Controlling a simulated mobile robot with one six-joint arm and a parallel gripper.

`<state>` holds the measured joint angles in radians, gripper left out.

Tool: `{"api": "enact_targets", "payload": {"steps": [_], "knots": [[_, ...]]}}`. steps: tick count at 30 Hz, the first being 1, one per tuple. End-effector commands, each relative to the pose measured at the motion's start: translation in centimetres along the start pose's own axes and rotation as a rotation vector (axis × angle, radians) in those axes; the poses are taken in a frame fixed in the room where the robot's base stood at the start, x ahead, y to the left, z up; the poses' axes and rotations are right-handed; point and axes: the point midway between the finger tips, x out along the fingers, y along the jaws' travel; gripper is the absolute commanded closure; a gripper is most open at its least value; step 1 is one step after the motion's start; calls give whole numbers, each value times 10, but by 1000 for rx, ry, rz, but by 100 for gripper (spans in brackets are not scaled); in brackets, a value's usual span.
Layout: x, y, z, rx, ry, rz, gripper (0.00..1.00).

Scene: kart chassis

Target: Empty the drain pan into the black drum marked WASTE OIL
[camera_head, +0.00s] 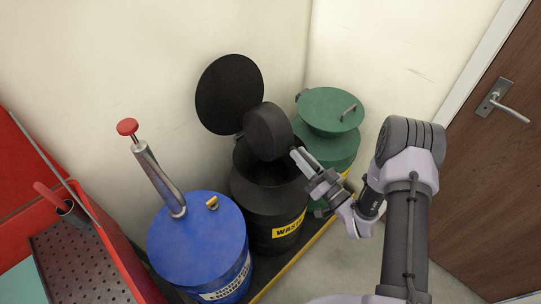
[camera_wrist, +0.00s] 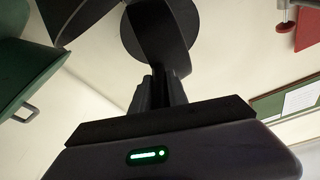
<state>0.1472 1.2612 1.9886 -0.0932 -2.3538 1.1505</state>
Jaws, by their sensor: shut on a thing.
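The black drum (camera_head: 264,229) with a yellow label, on which "WAS" can be read, stands between a blue and a green drum. Its round black lid (camera_head: 229,95) is swung up behind it. The dark round drain pan (camera_head: 268,131) is tipped steeply on its side over the drum's open mouth. My gripper (camera_head: 300,160) is shut on the pan's right edge, at the right of the mouth. In the wrist view my gripper (camera_wrist: 160,88) closes on a dark part in front of a round black shape. The pan's inside and any oil are hidden.
The blue drum (camera_head: 197,245) carries a hand pump (camera_head: 158,178) with a red knob. The green drum (camera_head: 328,150) has a lid with a handle. A red cart (camera_head: 120,262) stands at left, a door (camera_head: 490,160) at right. Walls close in behind.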

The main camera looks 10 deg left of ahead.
Motion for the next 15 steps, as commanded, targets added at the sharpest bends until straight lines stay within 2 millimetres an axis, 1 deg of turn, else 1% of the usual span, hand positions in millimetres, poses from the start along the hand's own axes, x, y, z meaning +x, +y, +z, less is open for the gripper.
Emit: {"api": "enact_targets", "payload": {"steps": [15], "knots": [[-2, 32, -1, 323, 26, 68, 100]]}}
